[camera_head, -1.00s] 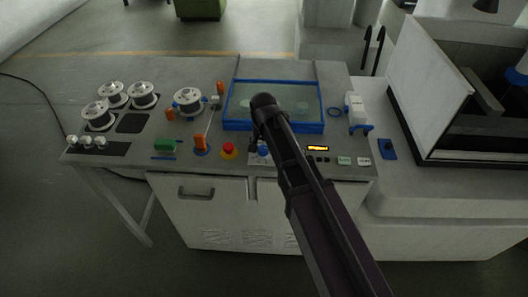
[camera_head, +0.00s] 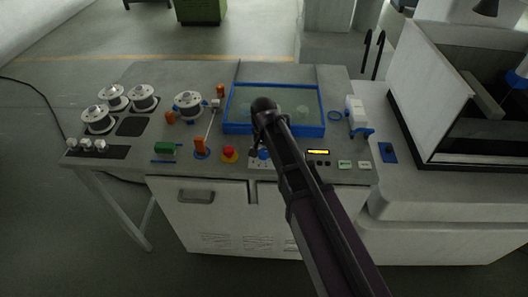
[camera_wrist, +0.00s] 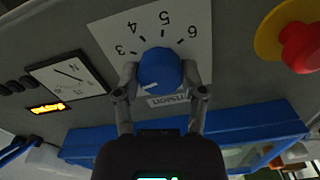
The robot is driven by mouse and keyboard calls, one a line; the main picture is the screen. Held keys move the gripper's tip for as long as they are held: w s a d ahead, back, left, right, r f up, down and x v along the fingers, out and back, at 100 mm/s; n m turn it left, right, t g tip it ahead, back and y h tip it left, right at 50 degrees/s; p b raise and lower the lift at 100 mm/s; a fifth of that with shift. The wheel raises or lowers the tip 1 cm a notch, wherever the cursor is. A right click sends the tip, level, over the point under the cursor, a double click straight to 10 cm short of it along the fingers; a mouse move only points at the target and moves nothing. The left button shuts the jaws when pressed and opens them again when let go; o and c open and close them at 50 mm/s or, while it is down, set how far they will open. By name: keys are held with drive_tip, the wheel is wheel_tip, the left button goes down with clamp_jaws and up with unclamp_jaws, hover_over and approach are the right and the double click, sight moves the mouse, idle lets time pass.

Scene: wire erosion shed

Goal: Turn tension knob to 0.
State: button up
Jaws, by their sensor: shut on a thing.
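The tension knob (camera_wrist: 158,70) is round and blue, with a short white mark on its lower left in the wrist view. It sits on a white dial plate (camera_wrist: 192,50) showing 3, 4, 5 and 6 upside down; other numbers are hidden. A partly covered label (camera_wrist: 168,100) ends in "nsion". My gripper (camera_wrist: 160,82) is shut on the knob, one finger on each side. In the head view the knob (camera_head: 263,154) shows small beside my arm on the panel front, and the fingers are too dark to make out.
A red button (camera_head: 229,154) on a yellow base sits close left of the knob. An orange display (camera_head: 318,152) and small buttons lie to the right. A blue-framed tank (camera_head: 275,107) is behind. White spools (camera_head: 188,103) stand to the left. A small gauge (camera_wrist: 68,75) neighbours the dial.

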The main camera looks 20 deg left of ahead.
drive_tip(key=shift+n, duration=0.5)
drive_tip(key=n, duration=0.2)
drive_tip(key=shift+n, duration=0.4)
drive_tip(key=n, duration=0.4)
drive_tip(key=shift+n, duration=0.3)
drive_tip(key=n, duration=0.3)
drive_tip(key=shift+n, duration=0.3)
drive_tip(key=n, duration=0.4)
drive_tip(key=o, duration=1.2)
drive_tip(key=shift+c, duration=0.2)
